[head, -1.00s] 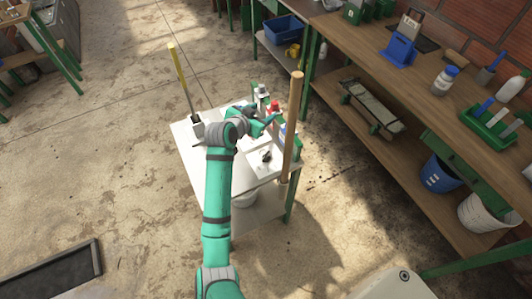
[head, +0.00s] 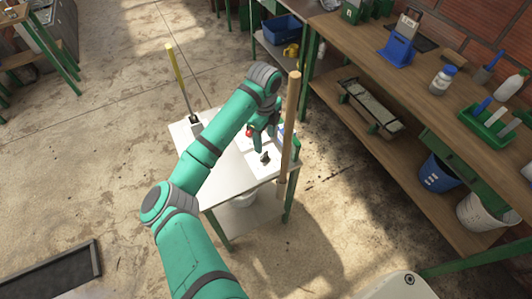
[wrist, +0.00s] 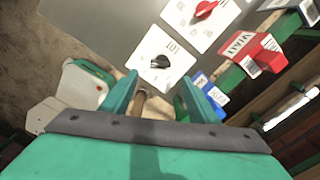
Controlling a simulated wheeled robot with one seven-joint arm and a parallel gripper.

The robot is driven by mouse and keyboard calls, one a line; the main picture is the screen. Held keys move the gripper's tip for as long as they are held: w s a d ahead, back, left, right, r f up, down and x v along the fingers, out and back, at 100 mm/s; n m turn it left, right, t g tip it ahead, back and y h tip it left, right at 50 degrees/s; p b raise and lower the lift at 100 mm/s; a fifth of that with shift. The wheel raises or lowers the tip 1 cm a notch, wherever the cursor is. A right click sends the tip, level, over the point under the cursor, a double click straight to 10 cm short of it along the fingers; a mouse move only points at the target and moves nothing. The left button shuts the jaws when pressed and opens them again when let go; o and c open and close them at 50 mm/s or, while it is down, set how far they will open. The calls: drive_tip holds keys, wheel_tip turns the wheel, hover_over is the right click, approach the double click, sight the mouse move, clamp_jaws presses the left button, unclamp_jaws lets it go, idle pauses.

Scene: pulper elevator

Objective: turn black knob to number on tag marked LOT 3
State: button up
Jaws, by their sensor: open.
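The black knob (wrist: 160,61) sits on a white square dial plate (wrist: 150,48) with a printed scale, on the small table. It also shows in the head view (head: 265,157), just below my gripper (head: 266,136). In the wrist view my gripper (wrist: 160,88) is open, its two green fingers apart with the knob beyond their tips, not between them. A red block (wrist: 252,52) and a blue block (wrist: 208,88) with white printed labels stand right of the dials; I cannot read LOT 3 on either.
A red knob (wrist: 206,9) sits on a second white plate beside the black one. An upright wooden pole (head: 291,120) stands at the small table's right corner, close to my gripper. A long workbench (head: 390,75) runs along the right.

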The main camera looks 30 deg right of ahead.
sight(265, 155)
wheel_tip(265, 155, down, 9)
drive_tip(key=shift+w+f, duration=0.1)
drive_tip(key=shift+f, duration=0.1)
idle(0.3)
drive_tip(key=c, duration=1)
drive_tip(key=shift+c, duration=0.2)
